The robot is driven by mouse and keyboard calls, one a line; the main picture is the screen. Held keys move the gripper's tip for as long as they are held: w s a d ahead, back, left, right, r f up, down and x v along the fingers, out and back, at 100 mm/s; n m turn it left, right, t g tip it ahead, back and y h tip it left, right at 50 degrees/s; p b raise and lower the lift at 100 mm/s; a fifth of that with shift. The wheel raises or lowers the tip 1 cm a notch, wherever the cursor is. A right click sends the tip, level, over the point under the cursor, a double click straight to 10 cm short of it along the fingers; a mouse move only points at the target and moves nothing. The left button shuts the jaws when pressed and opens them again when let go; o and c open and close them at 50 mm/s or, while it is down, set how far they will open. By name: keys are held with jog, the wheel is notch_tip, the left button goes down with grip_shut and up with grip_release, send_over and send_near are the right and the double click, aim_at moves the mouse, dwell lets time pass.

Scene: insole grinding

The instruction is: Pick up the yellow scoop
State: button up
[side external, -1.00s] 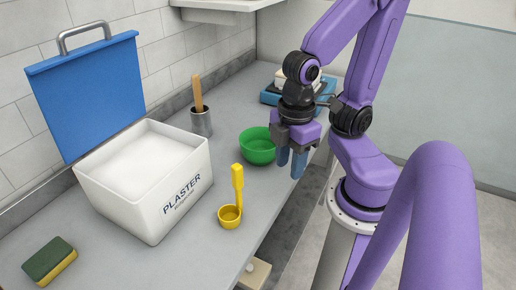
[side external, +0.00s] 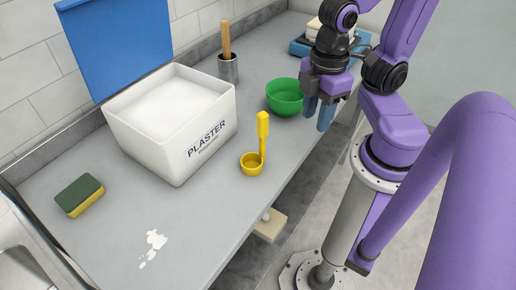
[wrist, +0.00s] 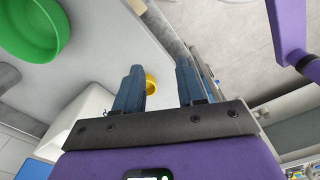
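The yellow scoop (side external: 254,160) stands on the grey counter (side external: 215,205) in front of the plaster bin, its bowl down and its handle pointing up. In the wrist view only part of the scoop (wrist: 151,85) shows, beside the left finger. My gripper (side external: 318,116) hangs above the counter's front edge, to the right of the scoop and next to the green bowl (side external: 286,100). It is apart from the scoop. In the wrist view my gripper (wrist: 159,80) has its two blue fingers spread with nothing between them. The green bowl (wrist: 32,25) is also at the upper left there.
A white plaster bin (side external: 208,140) with a raised blue lid (side external: 115,40) stands behind the scoop. A metal cup with a wooden handle (side external: 228,68) is farther back. A green and yellow sponge (side external: 79,195) and a white spill (side external: 153,246) lie at the left. The counter around the scoop is clear.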

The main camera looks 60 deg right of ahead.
jog(key=shift+o, duration=1.3)
jog(key=shift+w, duration=0.1)
